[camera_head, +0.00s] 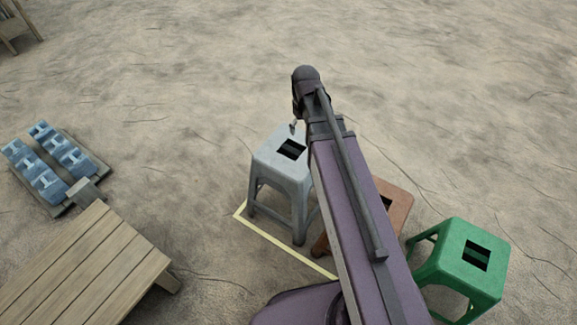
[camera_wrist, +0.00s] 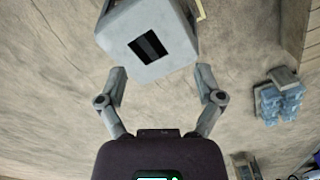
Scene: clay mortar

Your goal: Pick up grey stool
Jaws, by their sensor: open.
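The grey stool (camera_head: 268,158) stands upright on the ground near the middle of the head view, with a dark square hole in its seat. It also shows at the top of the wrist view (camera_wrist: 120,38), seen from above. My gripper (camera_wrist: 161,72) is open and empty, its two fingers spread apart on either side of the seat's near edge in that picture. In the head view my arm hides most of the gripper; only a small part shows just above the stool's seat. I cannot tell whether the fingers touch the stool.
A brown stool (camera_head: 400,203) stands right of the grey one, partly hidden by my arm. A green stool (camera_head: 451,261) is farther right. A yellow line (camera_head: 287,244) marks the ground. A wooden table (camera_head: 85,265) and blue blocks (camera_head: 47,178) are left.

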